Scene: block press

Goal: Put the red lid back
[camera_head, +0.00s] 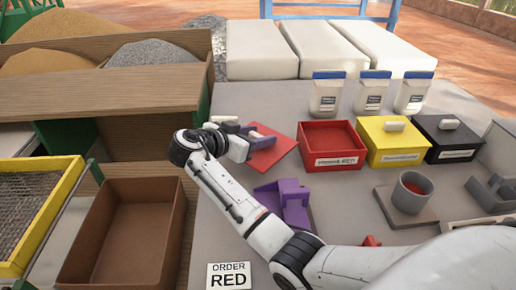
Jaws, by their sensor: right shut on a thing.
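The red lid (272,154) is a flat red plate held tilted in the air, left of the red box. My right gripper (252,142) is shut on it by its handle, which the fingers mostly hide. The red box (331,162) stands open on the grey table, its inside showing and a label on its front. The lid is apart from the box. My left gripper is not in view.
Yellow (393,155) and black (447,154) boxes with lids on stand right of the red box. A purple holder (290,199) and a grey cup (411,191) with red contents stand in front. Several white blue-capped containers (327,98) stand behind. An "ORDER RED" card (230,276) lies near the front.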

